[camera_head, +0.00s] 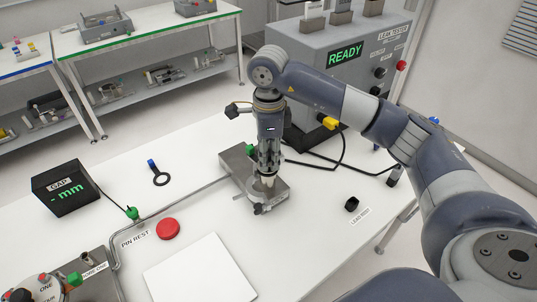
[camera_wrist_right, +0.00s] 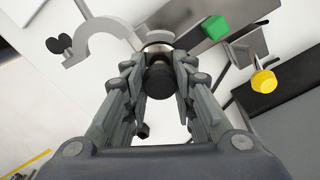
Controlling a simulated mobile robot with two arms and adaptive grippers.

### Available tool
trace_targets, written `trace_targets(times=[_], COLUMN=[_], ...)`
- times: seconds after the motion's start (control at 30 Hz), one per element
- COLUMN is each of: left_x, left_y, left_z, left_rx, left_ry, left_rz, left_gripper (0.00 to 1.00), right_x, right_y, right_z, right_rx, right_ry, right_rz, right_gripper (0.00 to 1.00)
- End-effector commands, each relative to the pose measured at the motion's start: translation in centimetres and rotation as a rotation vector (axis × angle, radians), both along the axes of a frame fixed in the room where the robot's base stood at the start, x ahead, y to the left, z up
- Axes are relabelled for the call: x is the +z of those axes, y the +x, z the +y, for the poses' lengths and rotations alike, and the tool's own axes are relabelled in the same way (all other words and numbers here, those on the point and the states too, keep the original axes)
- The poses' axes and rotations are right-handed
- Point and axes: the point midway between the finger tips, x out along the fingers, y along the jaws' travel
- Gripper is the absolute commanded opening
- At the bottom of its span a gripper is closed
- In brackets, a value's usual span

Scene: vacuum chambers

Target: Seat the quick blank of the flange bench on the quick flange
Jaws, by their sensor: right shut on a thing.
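My right gripper (camera_head: 267,172) points down over the grey flange bench (camera_head: 238,163). In the right wrist view the gripper (camera_wrist_right: 159,62) is shut on the dark round knob (camera_wrist_right: 160,82) of what looks like the quick blank, with a pale metal disc (camera_wrist_right: 158,37) at the fingertips. The fingers hide much of the blank and the quick flange, so I cannot tell whether they touch. A grey curved clamp (camera_wrist_right: 88,42) with a black wing nut (camera_wrist_right: 58,44) lies open beside the fingertips. My left gripper is not in view.
A green block (camera_wrist_right: 215,27) is on the bench close to the fingers. The leak tester (camera_head: 325,85) reads READY behind my arm. A black cap (camera_head: 352,204), red disc (camera_head: 168,229), white sheet (camera_head: 200,268) and GAP display (camera_head: 60,187) are on the white table. Cables run across it.

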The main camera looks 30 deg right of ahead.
Motion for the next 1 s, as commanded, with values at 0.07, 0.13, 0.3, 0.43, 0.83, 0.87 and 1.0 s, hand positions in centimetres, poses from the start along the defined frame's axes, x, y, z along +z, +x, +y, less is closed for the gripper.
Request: trace_targets(times=[0.07, 0.13, 0.3, 0.43, 0.83, 0.87, 1.0], left_x=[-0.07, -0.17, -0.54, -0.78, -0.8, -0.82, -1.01], left_y=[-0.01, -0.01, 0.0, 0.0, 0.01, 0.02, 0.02], left_z=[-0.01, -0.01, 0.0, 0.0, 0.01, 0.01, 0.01], left_rx=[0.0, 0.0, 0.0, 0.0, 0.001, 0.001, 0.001], left_ry=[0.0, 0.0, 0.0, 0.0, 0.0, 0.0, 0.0], left_rz=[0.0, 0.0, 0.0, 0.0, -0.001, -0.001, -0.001], left_gripper=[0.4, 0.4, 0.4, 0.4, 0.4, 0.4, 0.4], right_x=[-0.02, -0.12, -0.43, -0.62, -0.61, -0.62, -0.77], right_y=[0.02, 0.02, 0.02, 0.03, 0.02, 0.02, 0.03], right_z=[-0.01, -0.01, -0.01, -0.01, 0.0, -0.01, 0.0], right_rx=[0.0, 0.0, 0.0, 0.0, 0.0, 0.0, 0.0], right_ry=[0.0, 0.0, 0.0, 0.0, 0.0, 0.0, 0.0], right_rz=[-0.001, -0.001, -0.001, -0.001, 0.0, -0.001, -0.001], right_gripper=[0.0, 0.0, 0.0, 0.0, 0.0, 0.0, 0.0])
